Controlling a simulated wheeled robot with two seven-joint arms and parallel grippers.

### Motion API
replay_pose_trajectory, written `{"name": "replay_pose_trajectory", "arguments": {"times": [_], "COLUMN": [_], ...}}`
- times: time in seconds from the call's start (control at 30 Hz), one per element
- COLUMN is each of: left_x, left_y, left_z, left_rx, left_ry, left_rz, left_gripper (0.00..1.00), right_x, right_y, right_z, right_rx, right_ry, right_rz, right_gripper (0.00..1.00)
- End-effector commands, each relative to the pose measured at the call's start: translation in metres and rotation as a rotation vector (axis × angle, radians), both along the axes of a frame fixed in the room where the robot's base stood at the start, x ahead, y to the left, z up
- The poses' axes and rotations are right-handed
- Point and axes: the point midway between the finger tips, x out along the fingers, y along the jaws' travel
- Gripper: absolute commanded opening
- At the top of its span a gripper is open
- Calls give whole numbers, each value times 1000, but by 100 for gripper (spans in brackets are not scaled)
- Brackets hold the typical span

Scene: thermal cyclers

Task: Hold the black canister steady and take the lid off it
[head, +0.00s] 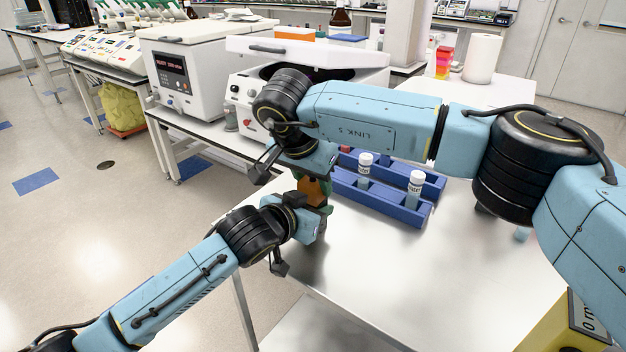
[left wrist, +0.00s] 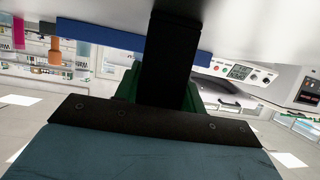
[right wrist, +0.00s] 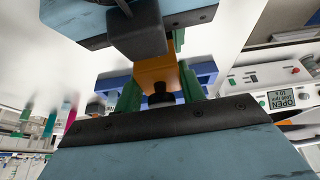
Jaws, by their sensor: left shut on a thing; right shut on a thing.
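My two grippers meet at the left part of the table. My right gripper (head: 312,178) is above, and my left gripper (head: 308,216) is just below. An orange piece (head: 314,191) shows between them. In the right wrist view this orange piece (right wrist: 158,72) has a small black knob (right wrist: 160,97) between the green fingers of my right gripper, which is shut on the lid. My left gripper is shut on the canister; in its wrist view a dark upright shape (left wrist: 168,60) covers most of the grip. The black canister body is hidden, and I cannot tell whether lid and canister touch.
A blue rack (head: 400,207) with white-capped bottles (head: 416,183) stands right behind the grippers. A white centrifuge with a raised lid (head: 300,50) and a white device with a red display (head: 185,75) are behind. The front of the table (head: 390,270) is clear.

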Motion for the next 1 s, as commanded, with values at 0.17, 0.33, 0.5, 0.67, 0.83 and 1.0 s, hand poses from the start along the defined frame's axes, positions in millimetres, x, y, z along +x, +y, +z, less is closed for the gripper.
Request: {"name": "replay_pose_trajectory", "arguments": {"times": [0.17,0.33,0.5,0.67,0.83,1.0], "left_x": [0,0,0,0,0,0], "left_y": [0,0,0,0,0,0], "left_z": [0,0,0,0,0,0], "left_rx": [1,1,1,1,1,1], "left_ry": [1,1,1,1,1,1], "left_rz": [1,1,1,1,1,1], "left_gripper": [0,0,0,0,0,0], "right_x": [0,0,0,0,0,0], "right_y": [0,0,0,0,0,0], "right_z": [1,5,11,17,22,22], "right_rx": [0,0,0,0,0,0], "right_ry": [0,-1,-1,-1,0,0], "right_rz": [0,-1,-1,-1,0,0], "right_gripper": [12,12,12,12,12,12]}}
